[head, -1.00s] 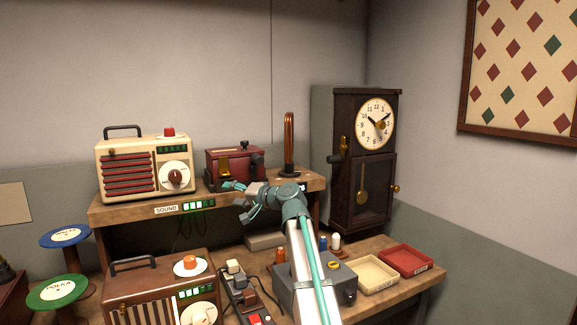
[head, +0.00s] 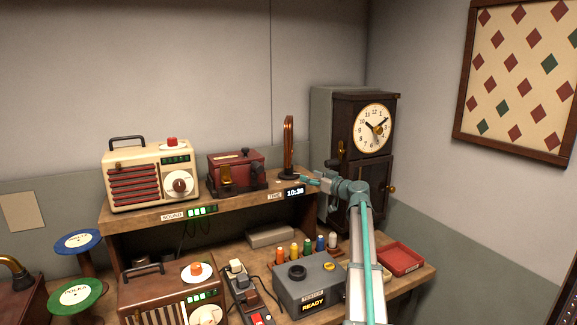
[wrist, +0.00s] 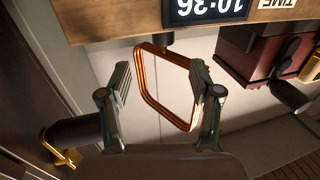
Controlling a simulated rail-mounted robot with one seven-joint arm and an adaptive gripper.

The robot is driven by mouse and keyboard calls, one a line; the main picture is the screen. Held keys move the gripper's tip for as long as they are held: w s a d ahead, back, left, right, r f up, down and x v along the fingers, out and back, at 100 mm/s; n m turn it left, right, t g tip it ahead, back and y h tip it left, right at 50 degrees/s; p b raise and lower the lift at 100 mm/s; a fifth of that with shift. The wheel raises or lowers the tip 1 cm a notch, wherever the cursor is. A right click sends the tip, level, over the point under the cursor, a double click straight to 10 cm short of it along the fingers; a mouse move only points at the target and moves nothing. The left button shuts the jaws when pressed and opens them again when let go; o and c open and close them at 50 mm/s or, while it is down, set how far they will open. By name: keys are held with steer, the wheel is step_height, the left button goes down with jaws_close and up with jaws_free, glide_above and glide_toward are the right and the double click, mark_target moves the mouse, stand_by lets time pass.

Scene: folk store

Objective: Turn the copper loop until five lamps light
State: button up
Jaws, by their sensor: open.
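The copper loop (head: 288,145) stands upright on a dark base at the right end of the upper shelf. In the wrist view, which is upside down, the loop (wrist: 141,72) shows between the two fingers of my gripper (wrist: 160,72). The fingers are open, one on each side, with a gap to the loop visible at least on the left. In the head view my gripper (head: 312,182) is low by the loop's base. The cream radio (head: 135,185) has a row of small green lamps (head: 175,160), mostly dim. The SOUND panel (head: 200,212) shows several bright green lamps.
A dark clock case (head: 345,180) stands close to the right of my gripper. A red box with a crank (head: 235,172) is left of the loop. A time display (head: 294,192) is on the shelf edge. Thread spools and a grey READY box (head: 310,285) are below.

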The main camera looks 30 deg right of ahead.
mark_target(292, 169)
steer(key=w+p, duration=0.1)
steer(key=w, duration=0.2)
steer(key=w+a+p, duration=0.1)
steer(key=w, duration=0.2)
steer(key=w+a+p, duration=0.1)
steer(key=w, duration=0.3)
steer(key=shift+r+p, duration=0.15)
steer(key=shift+p, duration=0.25)
steer(key=shift+w+a, duration=0.15)
steer(key=shift+w, duration=0.45)
steer(key=shift+c, duration=0.3)
jaws_close()
